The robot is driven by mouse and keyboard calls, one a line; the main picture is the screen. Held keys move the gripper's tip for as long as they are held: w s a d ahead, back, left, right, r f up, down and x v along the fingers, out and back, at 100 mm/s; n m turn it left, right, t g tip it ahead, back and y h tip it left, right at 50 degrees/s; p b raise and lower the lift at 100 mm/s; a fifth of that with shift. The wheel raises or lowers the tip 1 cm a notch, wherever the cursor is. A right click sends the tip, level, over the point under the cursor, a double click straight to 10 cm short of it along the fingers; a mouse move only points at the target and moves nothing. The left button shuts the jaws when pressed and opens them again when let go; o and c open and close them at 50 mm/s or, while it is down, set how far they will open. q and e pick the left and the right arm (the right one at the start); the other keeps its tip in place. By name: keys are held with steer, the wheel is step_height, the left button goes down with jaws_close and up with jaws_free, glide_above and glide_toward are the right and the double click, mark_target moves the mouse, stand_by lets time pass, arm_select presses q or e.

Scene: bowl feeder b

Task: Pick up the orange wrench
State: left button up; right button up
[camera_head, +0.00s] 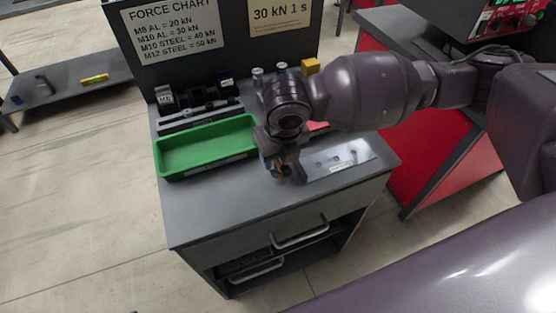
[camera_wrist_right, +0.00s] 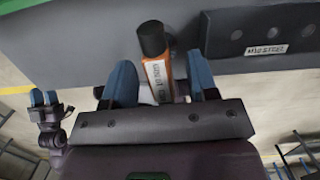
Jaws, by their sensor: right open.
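The orange wrench (camera_wrist_right: 158,78), with a black end and a white label, shows in the right wrist view between the two blue fingers of my right gripper (camera_wrist_right: 161,82). The fingers stand apart on either side of it, with gaps visible. Its lower part is hidden behind the gripper body. In the head view my right gripper (camera_head: 279,172) points down over the front of the grey workbench (camera_head: 225,210) and mostly hides the wrench. My left gripper (camera_wrist_right: 44,98) shows small at the left of the wrist view, away from the bench; its opening is too small to judge.
A green tray (camera_head: 163,166) lies left of my right gripper. The bench's front left is clear.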

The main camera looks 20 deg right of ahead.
steer(key=shift+w+f, duration=0.15)
steer(key=shift+f, duration=0.75)
jaws_close()
steer(key=shift+r, duration=0.1)
steer(key=shift+r, duration=0.1)
